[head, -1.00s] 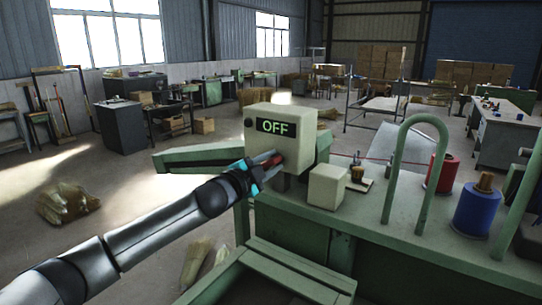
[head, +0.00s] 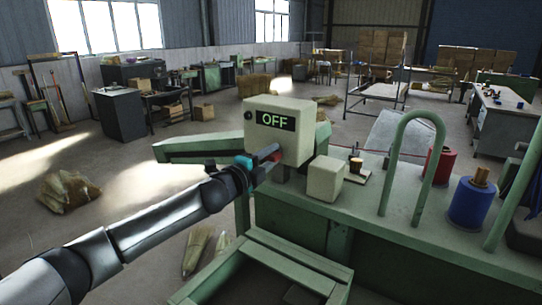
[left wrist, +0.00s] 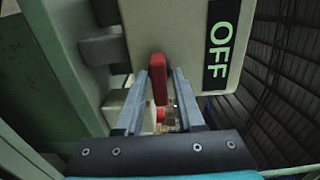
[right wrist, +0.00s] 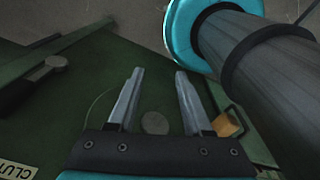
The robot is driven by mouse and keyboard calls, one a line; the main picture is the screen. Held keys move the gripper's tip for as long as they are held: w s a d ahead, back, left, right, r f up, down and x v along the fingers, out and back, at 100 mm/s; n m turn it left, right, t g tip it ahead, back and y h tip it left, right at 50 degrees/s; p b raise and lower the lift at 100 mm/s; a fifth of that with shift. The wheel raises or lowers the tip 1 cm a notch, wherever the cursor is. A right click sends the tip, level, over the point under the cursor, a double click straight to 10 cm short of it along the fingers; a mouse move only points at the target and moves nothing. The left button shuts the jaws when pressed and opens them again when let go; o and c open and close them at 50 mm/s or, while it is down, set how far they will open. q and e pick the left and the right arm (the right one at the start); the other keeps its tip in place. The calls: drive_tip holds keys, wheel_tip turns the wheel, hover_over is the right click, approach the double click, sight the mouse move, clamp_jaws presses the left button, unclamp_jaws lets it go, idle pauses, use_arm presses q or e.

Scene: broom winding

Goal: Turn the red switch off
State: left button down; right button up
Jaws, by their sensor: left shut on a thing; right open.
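The cream switch box (head: 292,145) stands on the green machine, and its display (head: 275,120) reads OFF in green letters. In the left wrist view the red switch (left wrist: 158,78) sticks out from the box between the fingers of my left gripper (left wrist: 162,82). The left gripper (head: 268,156) is shut on the switch, at the front of the box in the head view. The fingers mostly hide the switch there. My right gripper (right wrist: 159,74) is open and empty in front of a dark green surface; it is not visible in the head view.
A small cream block (head: 325,180) stands right of the switch box. A green hoop (head: 392,175), a red spool (head: 440,166) and a blue spool (head: 469,202) stand farther right on the machine. A straw bundle (head: 68,191) lies on the floor at left.

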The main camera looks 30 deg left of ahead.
idle(0.3)
use_arm(q)
drive_tip(key=c, duration=0.8)
unclamp_jaws()
drive_tip(key=shift+s, duration=0.15)
drive_tip(key=s+a+b, duration=0.2)
drive_tip(key=s+b, duration=0.3)
drive_tip(key=s, duration=0.9)
drive_tip(key=shift+s, duration=0.35)
